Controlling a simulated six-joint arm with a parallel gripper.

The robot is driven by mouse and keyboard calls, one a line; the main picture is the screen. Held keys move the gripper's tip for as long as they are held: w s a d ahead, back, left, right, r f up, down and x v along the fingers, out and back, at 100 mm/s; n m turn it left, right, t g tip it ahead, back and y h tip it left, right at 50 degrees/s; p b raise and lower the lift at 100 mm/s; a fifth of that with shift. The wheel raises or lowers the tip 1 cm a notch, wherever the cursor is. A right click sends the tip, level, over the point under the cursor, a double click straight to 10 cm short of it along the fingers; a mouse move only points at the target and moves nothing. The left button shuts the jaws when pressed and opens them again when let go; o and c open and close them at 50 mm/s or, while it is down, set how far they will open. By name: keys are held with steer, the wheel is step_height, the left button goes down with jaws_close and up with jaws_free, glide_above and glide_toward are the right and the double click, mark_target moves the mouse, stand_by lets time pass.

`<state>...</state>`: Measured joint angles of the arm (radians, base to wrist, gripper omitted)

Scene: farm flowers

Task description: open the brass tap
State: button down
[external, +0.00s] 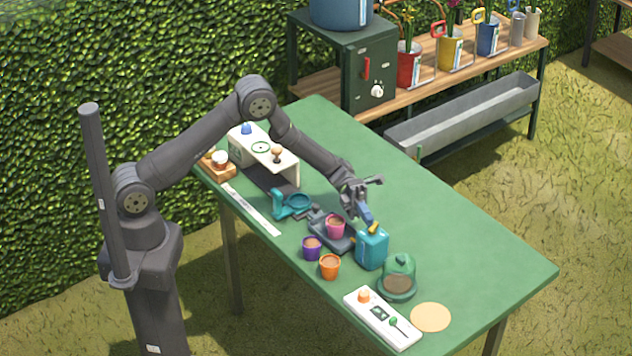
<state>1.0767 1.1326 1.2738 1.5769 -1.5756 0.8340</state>
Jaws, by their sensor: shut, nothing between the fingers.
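A teal container (371,252) stands upright on the green table, right of the middle row of pots. A small brass-yellow part (373,229), which looks like the brass tap, sits at its top. My gripper (367,218) is shut and empty, reaching down over the container from the upper left. Its blue tip is right by the brass part; I cannot tell whether they touch. The tap's exact shape and handle position are too small and partly covered to make out.
Pink (335,228), purple (312,248) and orange (330,266) pots stand close to the left. A green glass dome (399,270) is close on the right. A white control panel (382,318) lies in front. The table's right and far side (450,240) is clear.

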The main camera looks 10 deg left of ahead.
steer(key=shift+w+d, duration=0.2)
steer(key=shift+d, duration=0.8)
steer(key=shift+w+a, duration=0.4)
steer(key=shift+w, duration=0.05)
steer(key=w+a, duration=0.2)
steer(key=w, duration=1)
